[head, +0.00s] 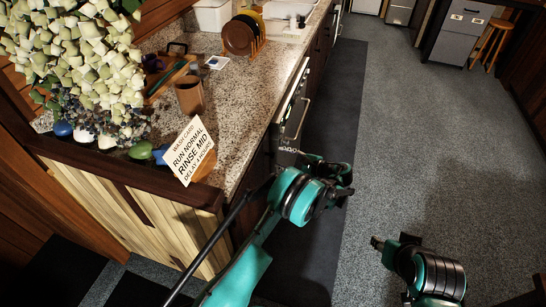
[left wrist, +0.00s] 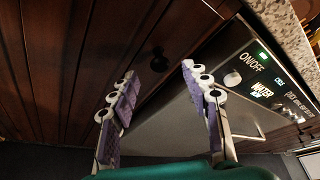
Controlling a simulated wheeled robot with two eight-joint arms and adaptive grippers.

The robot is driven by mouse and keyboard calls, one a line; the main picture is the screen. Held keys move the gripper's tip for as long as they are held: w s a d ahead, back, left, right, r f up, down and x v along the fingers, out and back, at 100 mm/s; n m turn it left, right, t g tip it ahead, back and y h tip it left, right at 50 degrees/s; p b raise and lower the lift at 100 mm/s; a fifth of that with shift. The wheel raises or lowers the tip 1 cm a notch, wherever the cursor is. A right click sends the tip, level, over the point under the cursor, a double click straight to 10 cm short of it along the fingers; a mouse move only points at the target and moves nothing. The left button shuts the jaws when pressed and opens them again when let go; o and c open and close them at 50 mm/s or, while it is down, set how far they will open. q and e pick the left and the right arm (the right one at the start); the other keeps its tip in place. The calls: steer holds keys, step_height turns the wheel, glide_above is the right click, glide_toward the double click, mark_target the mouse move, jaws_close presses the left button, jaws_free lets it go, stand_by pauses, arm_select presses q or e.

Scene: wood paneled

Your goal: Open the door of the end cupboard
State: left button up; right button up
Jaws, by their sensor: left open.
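The end cupboard's door is dark wood with vertical grooves (left wrist: 75,55) and fills the left half of the left wrist view. A small dark round knob (left wrist: 158,57) sits near its edge beside the appliance. My left gripper (left wrist: 158,85) is open, its two purple-padded fingers apart with nothing between them. The knob appears beyond the fingertips, roughly between them; I see no contact. In the head view the left gripper (head: 297,153) is by the counter front, partly hidden by its own wrist.
A steel appliance (left wrist: 205,92) with a white dial and bar handle stands right beside the door. The speckled counter (head: 228,125) overhangs above. A sign card (head: 187,150) stands at the counter's near corner. The grey floor (head: 400,130) to the right is clear.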

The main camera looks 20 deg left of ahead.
mark_target(273, 155)
arm_select(q)
steer(key=b+x, duration=0.1)
steer(key=x, duration=0.4)
steer(key=shift+a, duration=0.1)
jaws_close()
